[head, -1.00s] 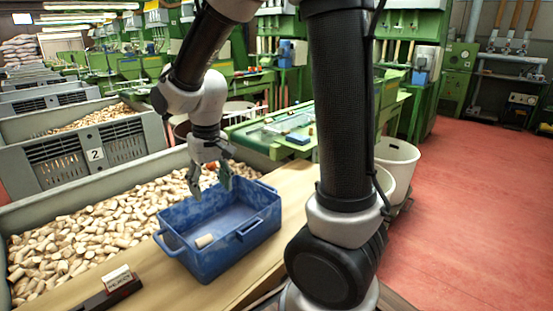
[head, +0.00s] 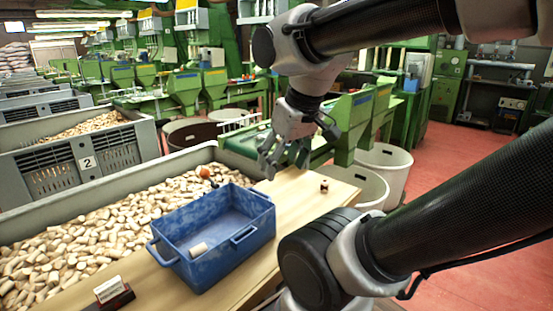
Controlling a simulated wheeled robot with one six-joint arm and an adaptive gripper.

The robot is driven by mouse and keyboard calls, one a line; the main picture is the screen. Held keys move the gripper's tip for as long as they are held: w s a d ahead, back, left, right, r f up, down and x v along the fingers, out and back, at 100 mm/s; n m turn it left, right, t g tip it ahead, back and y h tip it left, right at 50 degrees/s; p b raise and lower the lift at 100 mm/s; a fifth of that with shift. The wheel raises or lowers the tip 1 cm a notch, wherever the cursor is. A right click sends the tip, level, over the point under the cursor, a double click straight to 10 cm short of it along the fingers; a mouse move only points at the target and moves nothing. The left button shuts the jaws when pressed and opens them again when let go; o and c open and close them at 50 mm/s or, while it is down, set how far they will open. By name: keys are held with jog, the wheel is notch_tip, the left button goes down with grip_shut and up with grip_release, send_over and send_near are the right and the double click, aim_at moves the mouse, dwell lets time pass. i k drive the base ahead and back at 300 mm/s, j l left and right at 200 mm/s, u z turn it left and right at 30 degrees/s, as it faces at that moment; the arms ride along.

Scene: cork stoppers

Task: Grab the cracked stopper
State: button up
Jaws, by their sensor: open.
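A small stopper (head: 324,186) with dark marks stands alone on the wooden board, right of the blue tray. The marks may be a crack, but it is too small to tell. A pale, plain-looking stopper (head: 198,249) lies on its side in the blue tray (head: 243,237). My gripper (head: 285,168) is open and empty, its fingers pointing down above the board's far part. It is beyond the tray, and left of and farther back than the marked stopper. It appears to touch neither stopper.
A large grey bin (head: 235,160) full of loose stoppers lies left of the wooden board (head: 290,208). A small red-orange object (head: 204,172) is at its far side. A card in a dark holder (head: 113,293) stands at the front left. White tubs (head: 384,165) stand beyond the board at right.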

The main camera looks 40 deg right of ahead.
aim_at(54, 276)
jog(key=k+j, duration=0.15)
jog(key=j, duration=0.15)
jog(key=k+j, duration=0.15)
jog(key=k+j+z, duration=0.1)
jog(key=j, duration=0.3)
jog(key=j+z, duration=0.15)
jog(key=j, duration=0.25)
jog(key=k+j+z, duration=0.1)
jog(key=j, duration=0.25)
jog(key=k+j+z, duration=0.15)
jog(key=j, duration=0.2)
jog(key=k+j+z, duration=0.1)
jog(key=j, duration=0.25)
jog(key=j+z, duration=0.35)
jog(key=j, duration=0.6)
jog(key=j+z, duration=0.4)
jog(key=j, duration=0.6)
jog(key=i+j+z, duration=0.2)
jog(key=j+z, duration=0.25)
jog(key=j, duration=0.9)
jog(key=j+z, duration=0.4)
jog(key=j, duration=0.95)
jog(key=i+j, duration=0.1)
jog(key=j, duration=0.25)
jog(key=i+j, duration=0.1)
jog(key=j, duration=0.3)
